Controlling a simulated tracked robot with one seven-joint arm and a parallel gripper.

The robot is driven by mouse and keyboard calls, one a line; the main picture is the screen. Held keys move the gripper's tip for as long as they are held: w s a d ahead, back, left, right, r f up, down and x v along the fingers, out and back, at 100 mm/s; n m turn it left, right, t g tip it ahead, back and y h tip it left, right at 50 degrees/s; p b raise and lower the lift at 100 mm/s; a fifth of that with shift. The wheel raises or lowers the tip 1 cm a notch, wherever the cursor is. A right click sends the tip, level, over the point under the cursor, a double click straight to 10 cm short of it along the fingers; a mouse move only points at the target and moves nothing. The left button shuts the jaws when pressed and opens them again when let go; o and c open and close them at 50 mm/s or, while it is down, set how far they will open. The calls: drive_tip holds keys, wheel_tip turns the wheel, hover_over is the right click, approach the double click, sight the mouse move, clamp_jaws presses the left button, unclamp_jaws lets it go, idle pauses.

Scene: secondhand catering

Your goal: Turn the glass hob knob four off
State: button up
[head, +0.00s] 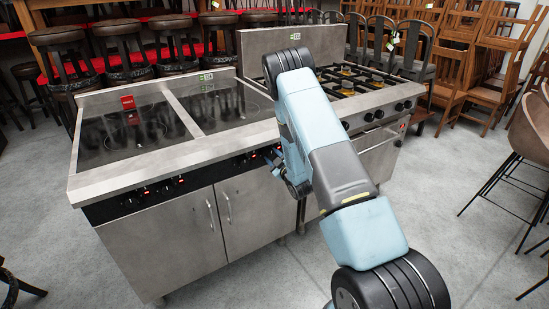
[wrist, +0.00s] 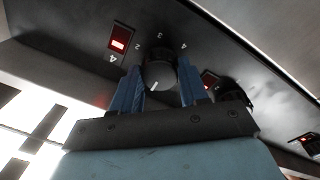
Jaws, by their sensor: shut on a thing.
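The glass hob (head: 104,158) is a steel unit with a dark glass top and a black front panel of knobs, at the left of the head view. In the wrist view, the blue fingers of my gripper (wrist: 160,72) are shut on a round dark knob (wrist: 159,75), one on each side. Its white pointer line points down in the picture. The numbers 2, 3 and 4 are printed around it. A "4" and a lit red light (wrist: 119,38) are to its left. In the head view, my arm hides most of the gripper and this knob.
Another dark knob (wrist: 233,92) is close to the right of my gripper, with a red light beside it. A gas range (head: 385,120) stands right of the hob. Stools (head: 175,45) and chairs (head: 492,60) are behind. Grey floor in front is free.

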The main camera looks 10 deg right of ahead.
drive_tip(key=shift+d, duration=0.1)
idle(0.3)
drive_tip(key=o, duration=1)
drive_tip(key=shift+o, duration=0.2)
drive_tip(key=v, duration=1.3)
drive_tip(key=shift+s+f, duration=0.25)
drive_tip(key=shift+s, duration=0.1)
drive_tip(key=shift+r, duration=0.1)
